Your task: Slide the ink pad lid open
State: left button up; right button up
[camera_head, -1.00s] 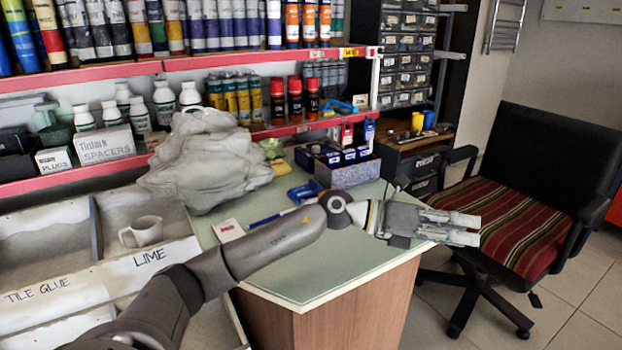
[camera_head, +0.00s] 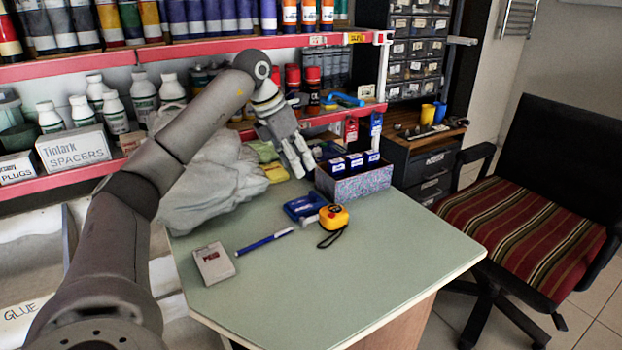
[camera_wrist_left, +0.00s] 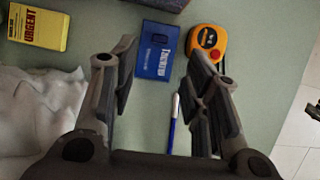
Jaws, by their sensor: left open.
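The ink pad appears to be the flat blue case (camera_head: 304,206) lying on the pale green desk (camera_head: 340,265). It also shows in the left wrist view (camera_wrist_left: 153,62), with a white label and a small dark patch on top; its lid looks shut. My left gripper (camera_head: 303,170) points down above the desk, just behind the blue case in the head view. In the left wrist view my left gripper (camera_wrist_left: 160,62) is open and empty, and the case appears between its fingers, apart from them. My right gripper is not in view.
A yellow tape measure (camera_head: 334,217) sits close beside the case. A blue pen (camera_head: 265,241) and a small grey box (camera_head: 213,263) lie nearer the front. A patterned box (camera_head: 358,184) holds blue packs. A grey cloth heap (camera_head: 215,180) lies left. The desk's front right is clear.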

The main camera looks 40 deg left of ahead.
aim_at(312, 192)
pick_arm(q)
jog(key=b+x, duration=0.2)
jog(key=x, duration=0.6)
jog(key=shift+f, duration=0.35)
jog(key=shift+b+x, duration=0.35)
jog(key=shift+x, duration=0.45)
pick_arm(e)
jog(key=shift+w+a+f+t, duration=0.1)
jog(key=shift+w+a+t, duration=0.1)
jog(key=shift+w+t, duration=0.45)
pick_arm(q)
grip_shut()
